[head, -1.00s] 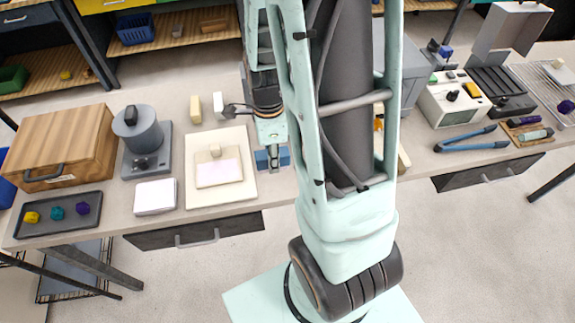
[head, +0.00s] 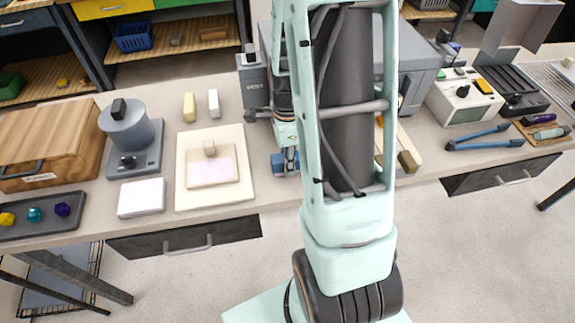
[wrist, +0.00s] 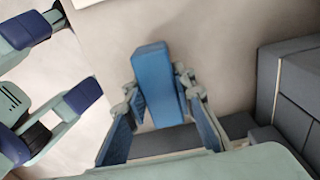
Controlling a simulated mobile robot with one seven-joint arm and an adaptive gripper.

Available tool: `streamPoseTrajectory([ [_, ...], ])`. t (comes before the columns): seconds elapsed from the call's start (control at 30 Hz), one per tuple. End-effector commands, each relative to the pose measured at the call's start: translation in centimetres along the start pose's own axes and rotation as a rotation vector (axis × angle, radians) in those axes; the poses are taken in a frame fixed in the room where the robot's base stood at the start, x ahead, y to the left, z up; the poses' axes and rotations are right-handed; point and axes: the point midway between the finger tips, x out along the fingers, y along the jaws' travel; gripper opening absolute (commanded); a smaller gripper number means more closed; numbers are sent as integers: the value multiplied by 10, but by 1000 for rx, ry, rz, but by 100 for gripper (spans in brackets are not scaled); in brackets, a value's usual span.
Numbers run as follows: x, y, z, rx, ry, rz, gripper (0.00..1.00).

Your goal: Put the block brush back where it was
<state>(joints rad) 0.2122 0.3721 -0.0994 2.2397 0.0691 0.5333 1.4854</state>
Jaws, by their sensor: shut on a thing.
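A blue block (wrist: 157,78), which I take for the block brush, is held between the two blue-padded fingers of my gripper (wrist: 160,112) in the wrist view. In the head view my gripper (head: 286,160) is low over the table, just right of the cream board, and partly hidden by my arm. The blue block (head: 278,165) shows small there. I cannot tell whether it touches the table. The gripper is shut on it.
The cream board (head: 184,192) carries a pale pad with a small knob. A grey machine (head: 252,82) stands behind my gripper; a grey body (wrist: 295,90) is close right in the wrist view. Blue-handled pliers (head: 490,142) lie right. The table's front edge is near.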

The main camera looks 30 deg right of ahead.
Motion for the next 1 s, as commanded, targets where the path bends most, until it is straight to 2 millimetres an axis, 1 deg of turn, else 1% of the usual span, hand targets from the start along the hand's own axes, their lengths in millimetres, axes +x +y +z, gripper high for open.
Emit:
streamPoseTrajectory([
  [0.23, 0, 0, 0, 1, 0, -1, 1],
  [0.37, 4, 0, 0, 1, 0, 0, 1],
  [0.4, 3, 0, 0, 1, 0, 0, 28],
  [0.5, 3, 0, 0, 1, 0, 0, 39],
  [0.53, 3, 0, 0, 1, 0, 0, 41],
  [0.83, 1, 0, 0, 1, 0, 0, 41],
  [0.93, -6, -1, 0, 0, 0, -3, 41],
  [1.0, -16, -2, 0, 0, 0, -5, 41],
])
